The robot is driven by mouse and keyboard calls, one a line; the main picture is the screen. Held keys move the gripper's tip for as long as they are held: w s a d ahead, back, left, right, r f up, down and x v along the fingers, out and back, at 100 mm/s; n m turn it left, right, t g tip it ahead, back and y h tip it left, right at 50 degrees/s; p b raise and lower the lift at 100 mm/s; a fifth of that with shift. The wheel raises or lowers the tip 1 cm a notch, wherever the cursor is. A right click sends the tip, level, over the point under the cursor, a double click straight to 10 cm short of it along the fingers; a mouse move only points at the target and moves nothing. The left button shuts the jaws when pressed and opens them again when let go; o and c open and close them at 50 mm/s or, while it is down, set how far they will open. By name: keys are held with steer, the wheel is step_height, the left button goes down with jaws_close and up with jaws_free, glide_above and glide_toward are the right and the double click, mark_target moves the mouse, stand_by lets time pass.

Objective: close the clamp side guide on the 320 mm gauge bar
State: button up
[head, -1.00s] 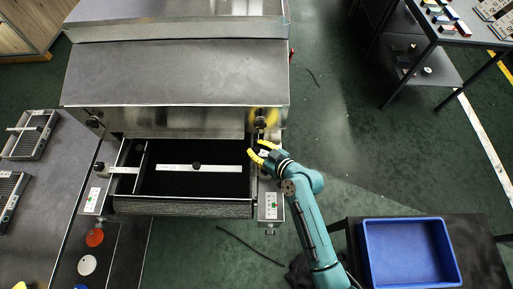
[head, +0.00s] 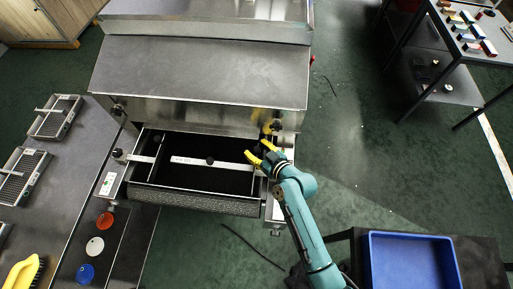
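The gauge bar (head: 190,161), a pale strip with a dark knob at its middle, lies across the black belt (head: 200,182) in the dryer mouth. The left side guide (head: 153,165) is a thin rail, with a pale rod running out to a black knob (head: 118,153). A gap shows between this rail and the bar's left end. My gripper (head: 257,151) is at the right edge of the belt, just beyond the bar's right end. Its yellow fingers are spread apart. The right guide and its knob are largely hidden by my gripper, so contact cannot be told.
The metal dryer hood (head: 205,72) stands behind the belt. A blue bin (head: 411,263) is at the lower right. Coloured discs (head: 95,246), a yellow brush (head: 24,271) and wire-mesh trays (head: 56,117) lie on the left bench. The floor right of the dryer is mostly open.

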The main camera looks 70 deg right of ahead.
steer(key=shift+r, duration=0.1)
steer(key=v, duration=1.2)
